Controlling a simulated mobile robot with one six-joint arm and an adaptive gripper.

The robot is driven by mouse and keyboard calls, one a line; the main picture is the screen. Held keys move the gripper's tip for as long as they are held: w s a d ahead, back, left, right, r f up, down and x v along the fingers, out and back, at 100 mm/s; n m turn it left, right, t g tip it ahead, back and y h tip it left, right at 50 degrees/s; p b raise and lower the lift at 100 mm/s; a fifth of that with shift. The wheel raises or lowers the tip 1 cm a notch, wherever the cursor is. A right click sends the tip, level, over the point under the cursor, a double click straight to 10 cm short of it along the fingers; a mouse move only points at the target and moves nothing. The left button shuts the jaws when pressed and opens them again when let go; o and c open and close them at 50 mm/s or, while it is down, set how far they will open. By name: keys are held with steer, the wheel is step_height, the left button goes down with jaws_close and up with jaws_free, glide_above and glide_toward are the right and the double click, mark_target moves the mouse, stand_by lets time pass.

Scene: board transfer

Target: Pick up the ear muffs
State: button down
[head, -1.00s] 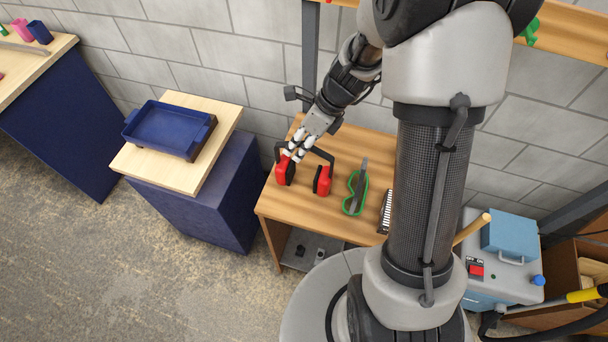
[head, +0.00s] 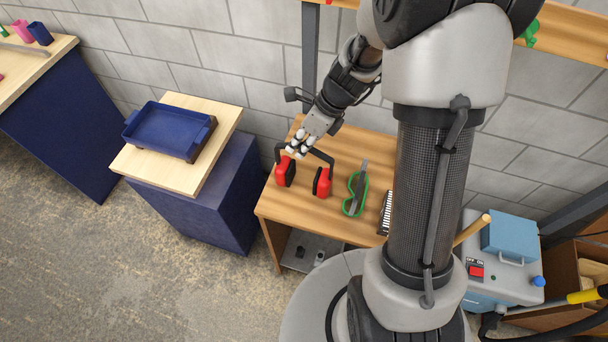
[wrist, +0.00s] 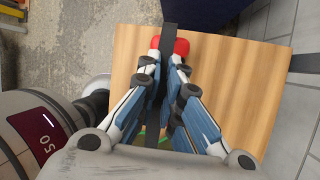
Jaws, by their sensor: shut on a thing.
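The ear muffs, with two red cups (head: 322,182) and a black headband, are on the wooden table (head: 345,225) near its left side. My gripper (head: 297,151) is at the headband, between and behind the two cups. In the wrist view my gripper (wrist: 165,72) is shut on the black headband (wrist: 169,42), which runs between its fingers. I cannot tell whether the cups touch the tabletop.
Green-framed goggles (head: 356,192) and a black-and-white item (head: 385,212) lie right of the ear muffs. A blue tray (head: 168,131) is on a separate stand to the left. A grey block wall is close behind.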

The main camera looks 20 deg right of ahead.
stand_by(0.3)
step_height(320, 180, up, 20)
steer(key=p, duration=0.5)
steer(key=shift+p, duration=0.35)
